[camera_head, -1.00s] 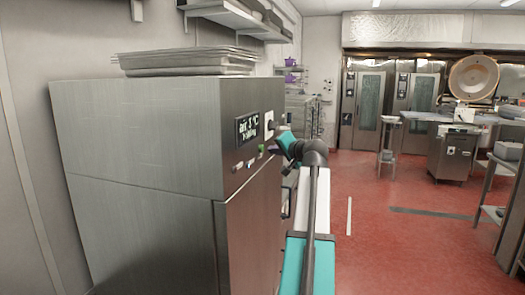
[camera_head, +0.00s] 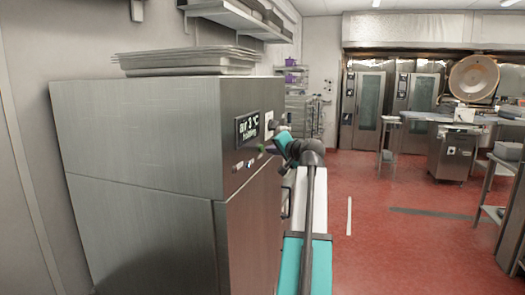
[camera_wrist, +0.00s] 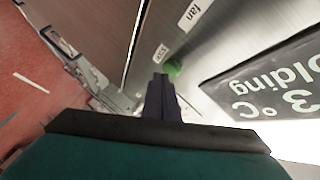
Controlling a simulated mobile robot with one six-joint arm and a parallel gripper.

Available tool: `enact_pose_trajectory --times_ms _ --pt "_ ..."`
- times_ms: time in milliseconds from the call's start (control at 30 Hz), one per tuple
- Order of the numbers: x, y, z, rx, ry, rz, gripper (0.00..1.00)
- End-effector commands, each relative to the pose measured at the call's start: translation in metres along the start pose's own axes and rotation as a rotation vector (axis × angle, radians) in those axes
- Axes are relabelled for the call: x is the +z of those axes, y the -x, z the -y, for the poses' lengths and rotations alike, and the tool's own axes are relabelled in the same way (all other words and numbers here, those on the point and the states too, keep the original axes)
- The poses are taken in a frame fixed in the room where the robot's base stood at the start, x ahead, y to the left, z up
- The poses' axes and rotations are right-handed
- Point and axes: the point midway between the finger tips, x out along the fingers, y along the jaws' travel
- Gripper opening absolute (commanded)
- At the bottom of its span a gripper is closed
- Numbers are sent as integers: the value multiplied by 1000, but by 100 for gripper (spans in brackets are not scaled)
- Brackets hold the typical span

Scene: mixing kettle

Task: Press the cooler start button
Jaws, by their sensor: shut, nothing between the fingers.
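The cooler (camera_head: 140,140) is a brushed-steel cabinet at the left of the head view. Its front panel carries a dark display (camera_head: 247,127) reading air 3 °C, holding. A small green button (camera_head: 262,149) sits below the display, and it also shows in the wrist view (camera_wrist: 174,67). My gripper (camera_head: 270,150) is beside the panel, close to the green button. In the wrist view, its dark fingers (camera_wrist: 160,82) are together and empty, with their tips just beside and below the green button. I cannot tell whether they touch it.
In the wrist view, a white "fan" label (camera_wrist: 195,14) and a smaller label (camera_wrist: 160,52) lie near the green button. Trays (camera_head: 185,60) lie on the cooler, below a wall shelf (camera_head: 235,18). The red floor (camera_head: 385,250) to the right is mostly open.

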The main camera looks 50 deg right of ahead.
Motion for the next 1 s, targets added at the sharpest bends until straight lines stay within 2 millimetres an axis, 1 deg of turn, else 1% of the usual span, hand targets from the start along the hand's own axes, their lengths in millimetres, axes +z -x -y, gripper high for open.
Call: enact_pose_trajectory --times_ms 1000 --pt "5 -6 4 -1 0 2 0"
